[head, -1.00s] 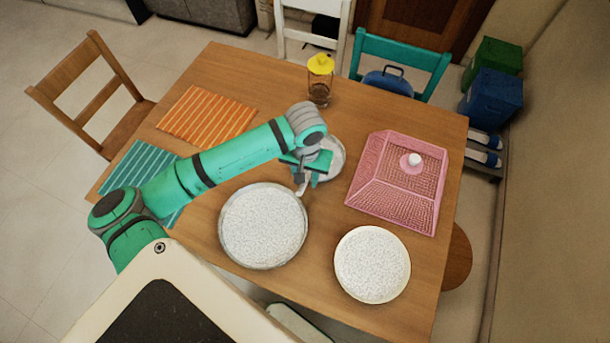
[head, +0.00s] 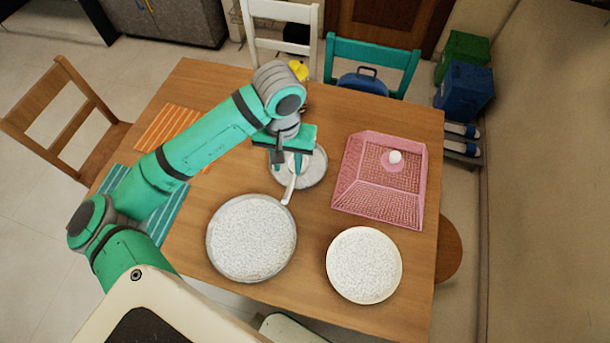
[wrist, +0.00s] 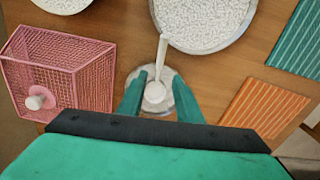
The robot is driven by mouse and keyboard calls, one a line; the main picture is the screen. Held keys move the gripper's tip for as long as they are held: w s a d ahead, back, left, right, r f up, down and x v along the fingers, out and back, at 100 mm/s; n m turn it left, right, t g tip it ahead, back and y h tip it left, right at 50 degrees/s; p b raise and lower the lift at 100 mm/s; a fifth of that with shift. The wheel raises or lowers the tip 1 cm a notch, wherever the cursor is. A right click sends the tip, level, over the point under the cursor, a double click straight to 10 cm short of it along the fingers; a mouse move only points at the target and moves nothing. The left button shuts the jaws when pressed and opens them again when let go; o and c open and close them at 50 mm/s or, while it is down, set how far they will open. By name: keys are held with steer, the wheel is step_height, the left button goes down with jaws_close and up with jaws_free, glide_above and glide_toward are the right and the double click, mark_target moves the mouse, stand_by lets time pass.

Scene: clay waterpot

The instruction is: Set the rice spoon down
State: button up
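The rice spoon's white handle (head: 290,184) shows below my gripper (head: 285,155) in the head view, reaching towards the large round pan's edge. In the wrist view the white spoon (wrist: 162,47) points away from me, its bowl end between my two green fingers (wrist: 160,85). The fingers stand apart with a gap on both sides of it. The spoon's bowl end lies over the small round dish (head: 322,172); whether it rests on it or in it I cannot tell. The large pan (head: 252,238) is full of white grains.
A second round dish of white grains (head: 364,265) stands at the front right. A pink mesh cover (head: 380,185) with a white knob is to the right. Orange (head: 165,127) and teal (head: 165,208) striped mats lie left. A yellow-topped jar (head: 298,70) is partly hidden behind my arm.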

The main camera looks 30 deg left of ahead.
steer(key=w+d+r+t+h, duration=0.3)
steer(key=w+d+t, duration=0.25)
steer(key=d, duration=0.55)
steer(key=w+d+r+t+h, duration=0.35)
steer(key=w+d, duration=0.35)
steer(key=d, duration=0.4)
steer(key=w+d+r+t+h, duration=0.2)
steer(key=w+d+r+t, duration=0.35)
steer(key=d, duration=0.55)
steer(key=s+a+f+n+t+y, duration=0.25)
steer(key=s+f+n+y, duration=0.4)
steer(key=s+f, duration=1.1)
steer(key=s+a+f+m+g+y, duration=0.1)
steer(key=s+a+m, duration=0.2)
steer(key=s, duration=0.7)
steer(key=s+a+f+m+y, duration=0.1)
steer(key=s+a+m, duration=0.3)
steer(key=s+m, duration=0.3)
steer(key=s, duration=0.4)
steer(key=shift+f+g, duration=0.15)
steer(key=shift+g, duration=0.25)
